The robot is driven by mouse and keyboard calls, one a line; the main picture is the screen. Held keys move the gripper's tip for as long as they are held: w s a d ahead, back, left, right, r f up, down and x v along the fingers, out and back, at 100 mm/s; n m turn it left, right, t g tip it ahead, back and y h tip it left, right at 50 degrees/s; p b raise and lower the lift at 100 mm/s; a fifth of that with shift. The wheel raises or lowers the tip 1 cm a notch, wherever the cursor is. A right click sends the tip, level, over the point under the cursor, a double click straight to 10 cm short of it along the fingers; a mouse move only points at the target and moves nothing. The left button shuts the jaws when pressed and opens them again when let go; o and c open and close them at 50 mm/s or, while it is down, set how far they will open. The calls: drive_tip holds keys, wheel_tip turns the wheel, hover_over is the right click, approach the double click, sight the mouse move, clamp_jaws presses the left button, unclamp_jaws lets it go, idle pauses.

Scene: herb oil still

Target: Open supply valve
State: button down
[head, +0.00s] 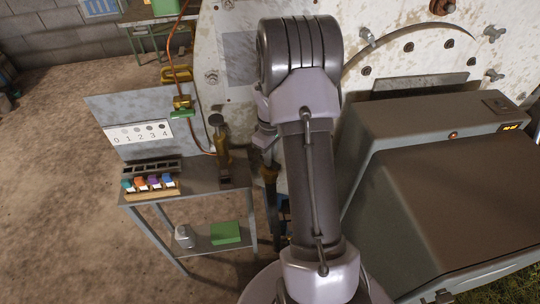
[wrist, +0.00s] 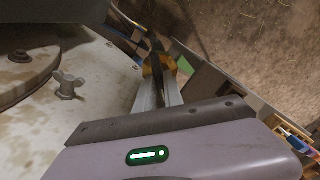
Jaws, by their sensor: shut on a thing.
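My gripper (wrist: 160,85) is shut on a yellow handle-like part (wrist: 152,68), which I take to be the supply valve's handle. Only part of it shows past the fingers, so how far it is turned is unclear. In the head view my wrist is partly hidden behind my arm, beside the still's pale wall, and a yellowish part (head: 269,173) shows just below it. A copper pipe with a green lever (head: 182,114) and a yellow fitting (head: 181,102) runs down at left, apart from my gripper.
A metal side table (head: 205,187) holds a rack of coloured vials (head: 150,183) and a brass-coloured stand (head: 221,140). A numbered card (head: 138,133) is on the panel behind. A large grey cabinet (head: 440,190) fills the right. Wing bolts (wrist: 68,85) stick out from the still. Floor at left is clear.

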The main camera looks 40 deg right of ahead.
drive_tip(key=m, duration=0.4)
drive_tip(key=shift+m, duration=0.3)
drive_tip(key=m, duration=0.4)
drive_tip(key=shift+m, duration=0.3)
drive_tip(key=c, duration=1.5)
unclamp_jaws()
drive_tip(key=shift+o, duration=0.2)
wheel_tip(320, 180, up, 18)
drive_tip(key=p, duration=0.5)
drive_tip(key=shift+f+p, duration=0.25)
drive_tip(key=shift+p, duration=0.15)
